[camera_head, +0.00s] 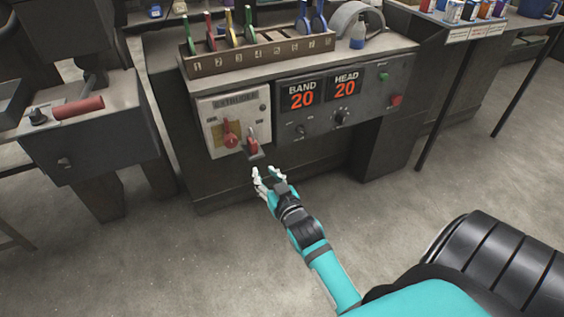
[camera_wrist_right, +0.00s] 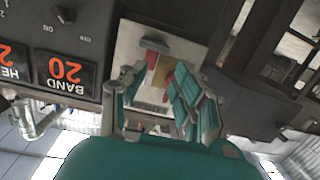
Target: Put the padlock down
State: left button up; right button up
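A small red item with a grey lower end (camera_head: 253,147) sits at the lower right of the pale extruder panel (camera_head: 209,112); it may be the padlock, but I cannot tell for sure. A red rotary handle (camera_head: 230,136) is left of it on the panel. My right gripper (camera_head: 268,171) is just below and in front of the panel, its fingers spread, with nothing visible between them. In the right wrist view, upside down, the spread fingers (camera_wrist_right: 158,95) frame the panel and its red and yellow parts. My left gripper is not in view.
A tool rack (camera_head: 262,52) with numbered slots and several coloured-handled tools stands on top of the machine. Displays reading 20 (camera_head: 303,99) and knobs are right of the panel. A grey machine with a red handle (camera_head: 78,107) is at the left. The floor (camera_head: 200,265) in front is clear.

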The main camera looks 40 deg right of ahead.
jog(key=s+a+f+n+g+y, duration=0.1)
jog(key=s+a+f+g, duration=0.2)
jog(key=s+f, duration=0.3)
jog(key=s+a+f+n+g+y, duration=0.1)
jog(key=s+a+f+g, duration=0.3)
jog(key=s, duration=0.6)
jog(key=s+a+f+n+g+y, duration=0.1)
jog(key=s+a+f+n+g, duration=0.1)
jog(key=s+a+f+g, duration=0.2)
jog(key=s+f+g, duration=0.2)
jog(key=s+f, duration=0.2)
jog(key=shift+s, duration=0.4)
jog(key=shift+f, duration=0.1)
